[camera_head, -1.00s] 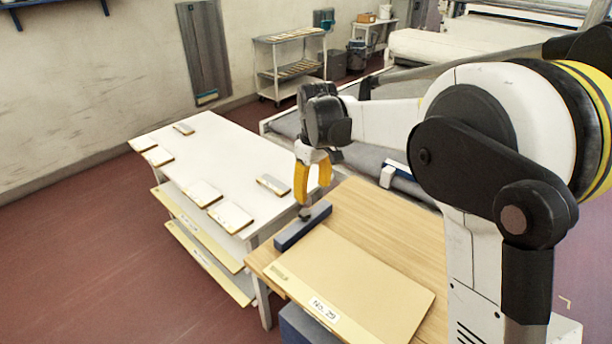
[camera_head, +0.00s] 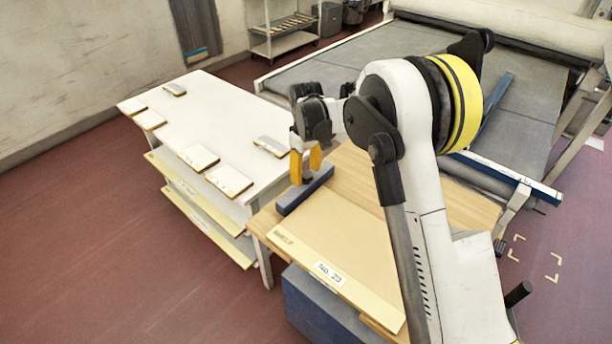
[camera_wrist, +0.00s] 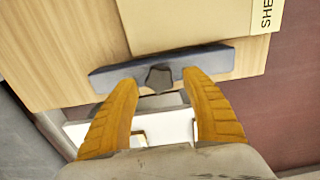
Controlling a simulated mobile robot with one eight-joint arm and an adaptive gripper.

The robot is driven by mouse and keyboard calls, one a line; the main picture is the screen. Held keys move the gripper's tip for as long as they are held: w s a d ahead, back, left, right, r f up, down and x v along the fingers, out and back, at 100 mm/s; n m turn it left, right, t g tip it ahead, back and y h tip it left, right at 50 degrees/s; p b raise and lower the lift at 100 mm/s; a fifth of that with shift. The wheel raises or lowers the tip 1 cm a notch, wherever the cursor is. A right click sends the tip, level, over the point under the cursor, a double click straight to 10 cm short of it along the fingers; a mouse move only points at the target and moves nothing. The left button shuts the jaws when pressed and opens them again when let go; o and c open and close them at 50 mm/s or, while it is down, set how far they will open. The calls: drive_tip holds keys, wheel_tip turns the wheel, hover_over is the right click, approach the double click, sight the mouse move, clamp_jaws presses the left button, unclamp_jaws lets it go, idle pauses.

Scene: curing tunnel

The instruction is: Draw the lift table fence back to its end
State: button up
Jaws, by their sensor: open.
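The lift table fence (camera_head: 291,203) is a dark blue bar lying across the left part of the wooden lift table top (camera_head: 462,205). Its dark star-shaped knob (camera_wrist: 159,78) shows in the wrist view at the middle of the fence (camera_wrist: 222,62). My gripper (camera_head: 305,178) is down over the fence with its yellow fingers apart. In the wrist view my gripper (camera_wrist: 160,84) has one fingertip on each side of the knob, with gaps left between.
A white table (camera_head: 215,110) with several small boards on top and yellowish boards on lower shelves stands at the left, close to the fence. A grey conveyor bed (camera_head: 340,75) lies behind the lift table. Red floor (camera_head: 100,250) is clear at the front left.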

drive_tip(key=shift+f, duration=0.3)
clamp_jaws()
drive_tip(key=shift+w+a+r, duration=0.1)
drive_tip(key=shift+w+a, duration=1.4)
drive_tip(key=shift+c, duration=1.3)
unclamp_jaws()
drive_tip(key=shift+o, duration=1.3)
